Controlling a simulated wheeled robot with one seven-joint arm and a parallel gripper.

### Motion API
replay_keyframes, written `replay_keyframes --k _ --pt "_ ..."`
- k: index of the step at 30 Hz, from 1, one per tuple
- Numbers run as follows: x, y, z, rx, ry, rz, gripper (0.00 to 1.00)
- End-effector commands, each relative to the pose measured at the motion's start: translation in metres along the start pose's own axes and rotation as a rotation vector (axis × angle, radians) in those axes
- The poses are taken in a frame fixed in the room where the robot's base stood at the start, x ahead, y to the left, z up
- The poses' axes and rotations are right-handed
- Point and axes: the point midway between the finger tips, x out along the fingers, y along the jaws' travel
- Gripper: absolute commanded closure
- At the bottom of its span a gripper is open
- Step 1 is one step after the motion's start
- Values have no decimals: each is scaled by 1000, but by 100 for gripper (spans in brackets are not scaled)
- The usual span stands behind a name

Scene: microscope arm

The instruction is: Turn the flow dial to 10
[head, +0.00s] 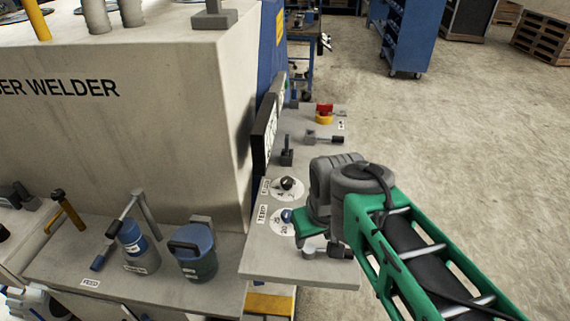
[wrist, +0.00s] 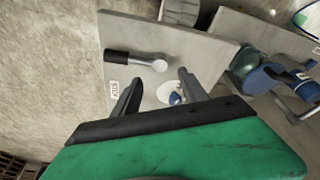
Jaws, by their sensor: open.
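Two round white dials lie on the grey panel in the head view. The farther dial (head: 276,193) has a black knob (head: 287,183) and a small tag beside it that is hard to read, perhaps FLOW. The nearer dial (head: 276,227) has a blue knob (head: 286,215) and a tag that looks like TEMP. My gripper (wrist: 160,76) is open and empty, low over the panel by the nearer dial. In the wrist view the blue knob (wrist: 176,98) shows between the fingers, closer to the right one. Contact cannot be told. The knob settings are too small to read.
A lever with a black handle (wrist: 120,56) stands on the panel near my fingers. A red and yellow button (head: 324,113) and another lever (head: 322,137) stand farther back. The welder housing (head: 130,130) rises at left. Blue canisters (head: 194,250) stand lower left. Floor at right is open.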

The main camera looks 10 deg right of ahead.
Motion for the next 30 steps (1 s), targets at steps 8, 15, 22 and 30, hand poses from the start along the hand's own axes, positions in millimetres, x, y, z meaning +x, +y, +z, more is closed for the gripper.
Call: replay_keyframes --k 8,15,22,30 --pt "-8 20 -166 -721 -144 -76 41" --pt "52 32 -250 -1271 -205 -197 41" --pt "76 34 -257 -1383 -210 -227 41" --pt "123 32 -243 -1380 -210 -226 41"
